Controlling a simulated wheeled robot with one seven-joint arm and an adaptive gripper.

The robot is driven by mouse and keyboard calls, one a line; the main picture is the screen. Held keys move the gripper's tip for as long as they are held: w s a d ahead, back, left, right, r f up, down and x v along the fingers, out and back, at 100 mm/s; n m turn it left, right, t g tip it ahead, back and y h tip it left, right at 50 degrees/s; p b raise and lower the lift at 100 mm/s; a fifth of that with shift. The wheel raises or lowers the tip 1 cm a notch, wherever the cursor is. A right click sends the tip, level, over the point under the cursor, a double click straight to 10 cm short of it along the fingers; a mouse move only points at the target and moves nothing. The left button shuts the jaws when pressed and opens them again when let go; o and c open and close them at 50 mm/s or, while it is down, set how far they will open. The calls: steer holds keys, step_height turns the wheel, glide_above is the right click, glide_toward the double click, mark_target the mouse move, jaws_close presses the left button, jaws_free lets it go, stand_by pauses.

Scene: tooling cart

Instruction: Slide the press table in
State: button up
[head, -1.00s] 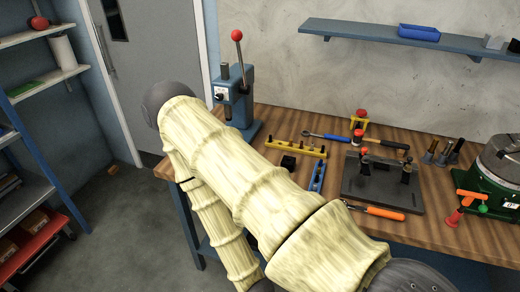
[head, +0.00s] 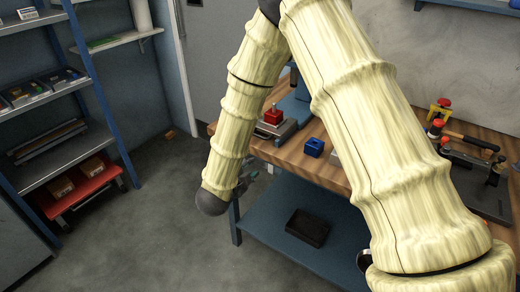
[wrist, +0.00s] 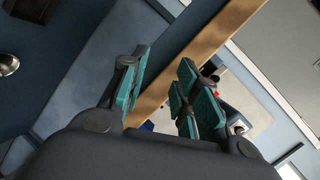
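The press table, a grey plate (head: 278,130) with a red block (head: 273,116) on it, sits near the bench's left front corner in the head view. The blue press (head: 295,104) behind it is mostly hidden by my arm. My gripper (head: 247,180) is low beside the bench's front left edge, in front of and below the plate, and partly hidden by my arm. In the wrist view my gripper (wrist: 165,92) has its teal-padded fingers apart, with nothing seen held. A small red spot shows beyond the right finger; I cannot tell what it belongs to.
The wooden bench (head: 325,172) has a blue block (head: 314,147) near its front edge. A dark tray (head: 307,228) lies on the blue lower shelf (head: 270,205). The floor between is clear.

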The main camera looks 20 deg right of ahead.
mark_target(260, 137)
step_height(260, 137, up, 9)
steer(key=w+a+m+g+h+b, duration=0.1)
steer(key=w+a+m+h+b, duration=0.1)
steer(key=m+h, duration=0.35)
steer(key=shift+m+y, duration=0.85)
steer(key=shift+y, duration=0.1)
steer(key=x, duration=0.5)
steer(key=p+x, duration=0.1)
steer(key=x, duration=0.4)
steer(key=shift+s+d+f, duration=0.1)
steer(key=shift+d+f, duration=0.15)
steer(key=shift+d, duration=0.2)
jaws_close()
